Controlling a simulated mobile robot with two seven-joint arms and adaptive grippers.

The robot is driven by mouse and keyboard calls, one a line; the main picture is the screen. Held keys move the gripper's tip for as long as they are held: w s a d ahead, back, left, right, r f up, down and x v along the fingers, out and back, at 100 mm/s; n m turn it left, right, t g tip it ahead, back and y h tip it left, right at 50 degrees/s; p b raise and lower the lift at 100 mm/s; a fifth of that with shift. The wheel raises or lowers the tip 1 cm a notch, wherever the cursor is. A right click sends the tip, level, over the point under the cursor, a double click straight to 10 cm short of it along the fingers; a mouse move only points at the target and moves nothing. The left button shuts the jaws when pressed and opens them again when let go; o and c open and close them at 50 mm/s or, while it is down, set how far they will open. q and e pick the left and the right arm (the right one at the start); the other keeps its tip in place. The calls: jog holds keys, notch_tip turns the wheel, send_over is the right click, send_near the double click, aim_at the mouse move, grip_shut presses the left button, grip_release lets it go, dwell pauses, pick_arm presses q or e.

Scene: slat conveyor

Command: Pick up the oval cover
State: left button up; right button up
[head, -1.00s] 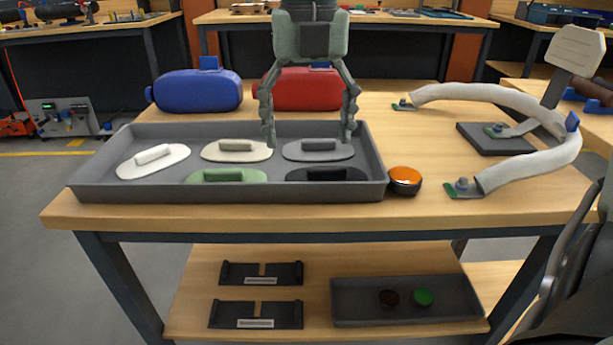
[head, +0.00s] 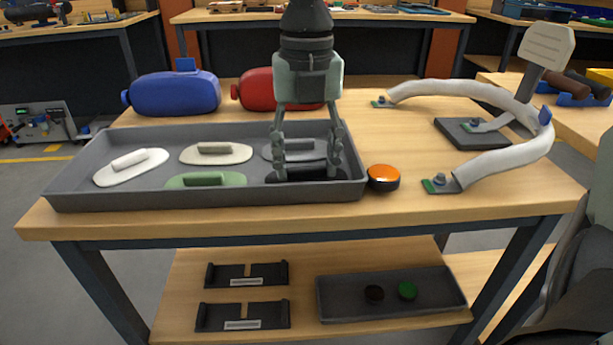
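Several oval covers with raised handles lie in a grey tray (head: 60,190) on the bench. They are a white cover (head: 108,177), a cream cover (head: 237,157), a grey cover (head: 270,150), a green cover (head: 236,181) and a black cover (head: 342,177). My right gripper (head: 304,175) points down at the tray's right end. Its fingers are spread and straddle the black cover's handle, with the tips low near that cover. I cannot tell whether they touch it. The fingers partly hide the grey and black covers. My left gripper is not in view.
An orange-topped round button (head: 383,177) stands close to the tray's right end. A blue case (head: 175,95) and a red case (head: 255,90) stand behind the tray. A curved white tube piece (head: 510,165) and a grey stand (head: 472,133) are at the right.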

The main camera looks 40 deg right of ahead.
jog(key=shift+c, duration=1.2)
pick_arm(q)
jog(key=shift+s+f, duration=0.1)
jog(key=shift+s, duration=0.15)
pick_arm(e)
jog(key=shift+c, duration=0.5)
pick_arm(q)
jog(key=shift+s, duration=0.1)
pick_arm(e)
jog(key=shift+r, duration=0.15)
